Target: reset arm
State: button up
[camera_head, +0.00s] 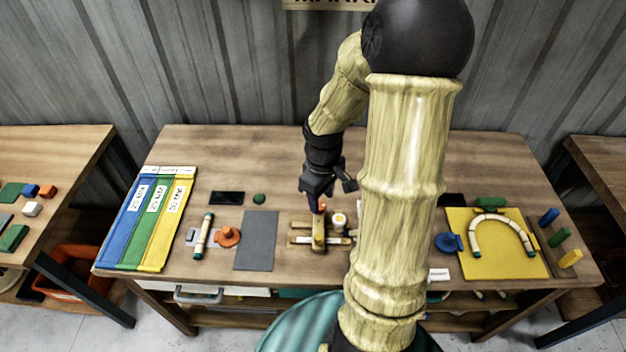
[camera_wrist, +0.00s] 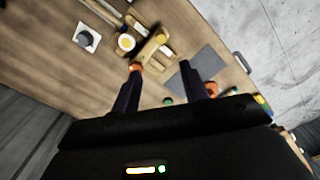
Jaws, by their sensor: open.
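My gripper (camera_head: 318,203) hangs above the middle of the wooden workbench (camera_head: 290,155), near a small wooden fixture (camera_head: 319,232) with a white round piece (camera_head: 339,220) beside it. In the wrist view my gripper (camera_wrist: 172,80) shows two dark fingers with orange tips, spread apart with nothing between them. The wooden fixture (camera_wrist: 150,48) lies beyond the fingertips. My arm hides part of the bench right of the fixture in the head view.
Blue, green and yellow strips (camera_head: 155,222) lie at the left, near a rattan stick (camera_head: 203,236) and a grey mat (camera_head: 257,240). A yellow mat (camera_head: 480,262) with a bent rattan arch (camera_head: 503,222) is at the right. A corrugated wall (camera_head: 240,60) stands behind.

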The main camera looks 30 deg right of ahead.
jog(key=s+a+r+m+t, duration=0.1)
jog(key=s+a+r+m, duration=0.1)
jog(key=a, duration=0.3)
jog(key=s+a+r+m+t, duration=0.1)
jog(key=s+a+r+m, duration=0.1)
jog(key=a, duration=0.4)
jog(key=shift+s+r+m+t+b, duration=0.3)
jog(key=shift+s+r+m+b, duration=0.1)
jog(key=shift+s+b, duration=0.1)
jog(key=shift+c, duration=0.2)
dwell(2.0)
